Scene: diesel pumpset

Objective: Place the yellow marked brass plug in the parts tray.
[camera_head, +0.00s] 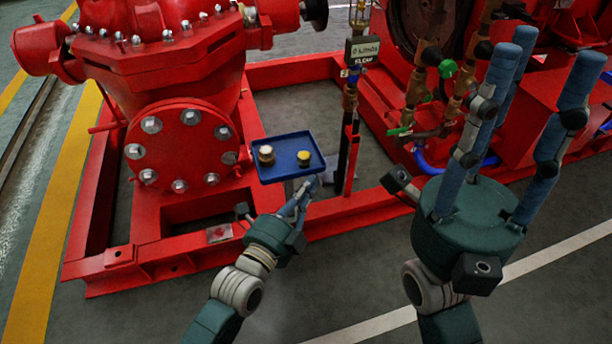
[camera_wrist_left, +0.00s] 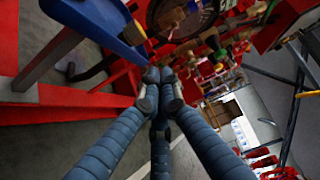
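The blue parts tray (camera_head: 285,172) is in front of the red pump in the head view. The yellow marked brass plug (camera_head: 304,158) sits in its right half, apart from a second plug with a pale top. In the left wrist view the tray (camera_wrist_left: 92,22) is at the upper left, with the yellow plug (camera_wrist_left: 134,34) at its edge. My left gripper (camera_head: 308,184) is just below the tray's near edge. Its fingers meet at the tips in the wrist view (camera_wrist_left: 158,78), with nothing visible between them. My right gripper (camera_head: 540,62) is raised at the right, fingers spread and empty.
The pale-topped plug (camera_head: 266,154) is in the tray's left half. A red pump (camera_head: 180,140) stands to the left, on a red base frame (camera_head: 340,224). A vertical pipe with a gauge (camera_head: 361,50) and brass valves (camera_head: 425,90) stand right of the tray. The floor in front is clear.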

